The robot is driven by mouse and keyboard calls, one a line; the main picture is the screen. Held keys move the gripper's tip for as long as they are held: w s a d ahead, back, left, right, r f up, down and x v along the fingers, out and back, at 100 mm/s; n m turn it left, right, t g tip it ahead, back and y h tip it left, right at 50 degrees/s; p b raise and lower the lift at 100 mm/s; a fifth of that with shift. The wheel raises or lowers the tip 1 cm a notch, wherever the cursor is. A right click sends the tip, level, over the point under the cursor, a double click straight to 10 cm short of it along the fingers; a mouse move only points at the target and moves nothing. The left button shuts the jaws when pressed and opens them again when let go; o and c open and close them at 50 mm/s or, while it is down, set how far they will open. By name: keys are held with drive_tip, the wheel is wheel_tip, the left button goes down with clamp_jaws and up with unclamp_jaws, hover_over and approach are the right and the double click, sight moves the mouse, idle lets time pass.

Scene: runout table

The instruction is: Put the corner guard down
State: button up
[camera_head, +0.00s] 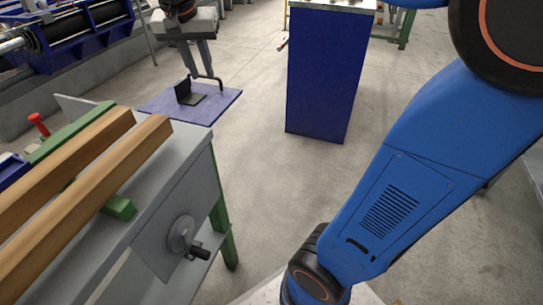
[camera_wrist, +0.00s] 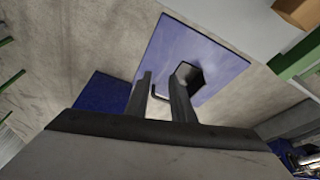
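The black, L-shaped corner guard (camera_head: 184,96) rests on a flat blue-purple panel (camera_head: 222,105) in the head view. In the wrist view the guard (camera_wrist: 190,75) lies on the panel (camera_wrist: 222,55), just beyond the tip of the right-hand finger, which overlaps its edge. My gripper (camera_head: 199,73) is above the panel, fingers pointing down. In the wrist view its two fingers (camera_wrist: 160,85) stand apart, and the guard is not between them. A thin, dark bent rod (camera_wrist: 159,97) shows between the fingers; I cannot tell whether they touch it.
A grey bench (camera_head: 165,190) with wooden beams (camera_head: 90,200) and a crank (camera_head: 190,245) stands at the left. A tall blue cabinet (camera_head: 325,75) stands right of the panel. Blue machinery (camera_head: 75,35) is at the back left. Concrete floor (camera_head: 255,150) is clear between bench and cabinet.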

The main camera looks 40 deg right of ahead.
drive_tip(key=s+d+f+n+t+y, duration=0.1)
drive_tip(key=s+d+f+n, duration=0.2)
drive_tip(key=s+f, duration=0.5)
drive_tip(key=s+d+f+n+y, duration=0.1)
drive_tip(key=s+d+f+n, duration=0.2)
drive_tip(key=s+f, duration=0.5)
drive_tip(key=s+n, duration=0.1)
drive_tip(key=s, duration=0.6)
drive_tip(key=shift+f+t, duration=0.25)
drive_tip(key=shift+t, duration=0.15)
